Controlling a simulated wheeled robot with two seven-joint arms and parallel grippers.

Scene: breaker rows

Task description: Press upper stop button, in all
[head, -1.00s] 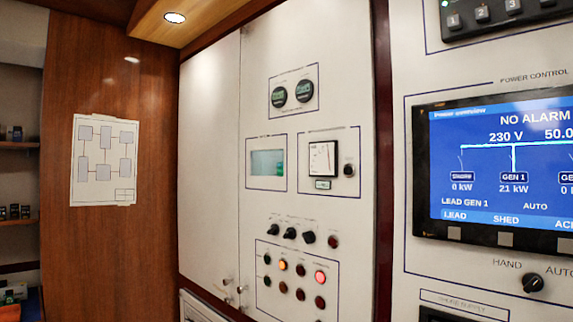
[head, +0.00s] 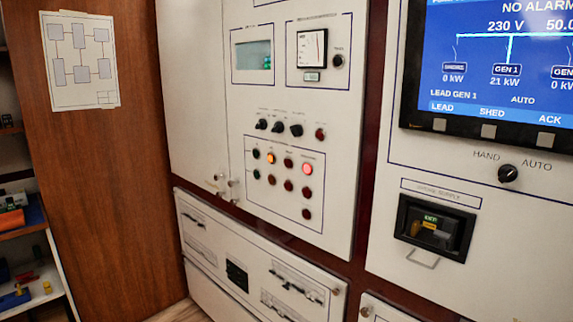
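A boxed group of small round buttons and lamps sits on the white cabinet panel (head: 235,190) at the middle of the head view. Another dark red button (head: 320,134) stands above the box, right of several black knobs (head: 279,126). Labels are too small to read, so I cannot tell which is the upper stop button. Neither gripper shows.
Cabinet door handles (head: 225,187) protrude left of the buttons. Shelves with small items (head: 20,215) are at the far left.

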